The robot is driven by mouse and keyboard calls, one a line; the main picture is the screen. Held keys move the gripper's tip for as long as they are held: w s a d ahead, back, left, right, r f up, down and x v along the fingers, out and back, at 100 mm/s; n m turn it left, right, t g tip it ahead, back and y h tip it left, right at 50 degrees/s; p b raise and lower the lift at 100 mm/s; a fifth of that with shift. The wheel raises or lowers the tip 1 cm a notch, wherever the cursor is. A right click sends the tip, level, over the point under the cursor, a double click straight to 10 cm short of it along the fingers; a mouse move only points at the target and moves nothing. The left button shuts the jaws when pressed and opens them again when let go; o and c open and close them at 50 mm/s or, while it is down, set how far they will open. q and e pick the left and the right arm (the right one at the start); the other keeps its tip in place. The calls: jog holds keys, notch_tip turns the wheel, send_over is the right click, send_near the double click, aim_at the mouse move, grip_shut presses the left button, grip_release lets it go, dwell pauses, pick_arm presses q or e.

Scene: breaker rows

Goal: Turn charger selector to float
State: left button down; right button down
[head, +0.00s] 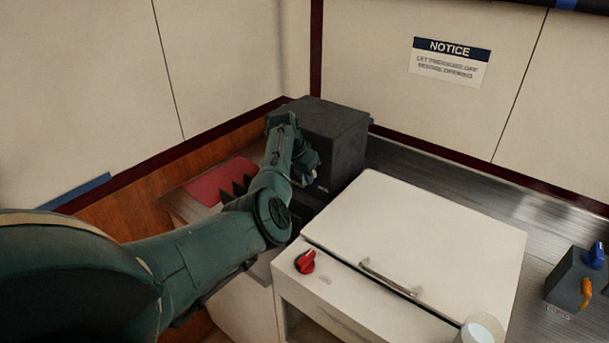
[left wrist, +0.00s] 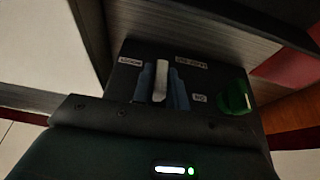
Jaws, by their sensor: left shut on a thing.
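The charger is a dark grey box (head: 335,130) on the counter by the wall corner in the head view. Its dark face (left wrist: 125,80) fills the middle of the left wrist view. A pale grey selector knob (left wrist: 161,74) stands out from this face, with small white labels around it, too blurred to read surely. My left gripper (left wrist: 160,92) is shut on the selector knob, one blue-grey finger on each side. In the head view my left gripper (head: 308,172) is at the front of the box and hides the knob. My right gripper is not in view.
A green knob (left wrist: 235,97) sits beside the selector on the same face. A white cabinet with a lid (head: 430,240) and a red knob (head: 305,261) stands in front. A grey box with a blue knob (head: 597,254) and an orange lever (head: 586,291) is at right.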

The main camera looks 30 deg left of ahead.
pick_arm(q)
jog(key=shift+f, duration=0.1)
jog(key=c, duration=1.4)
grip_release()
jog(key=b+v, duration=0.1)
jog(key=v, duration=1.2)
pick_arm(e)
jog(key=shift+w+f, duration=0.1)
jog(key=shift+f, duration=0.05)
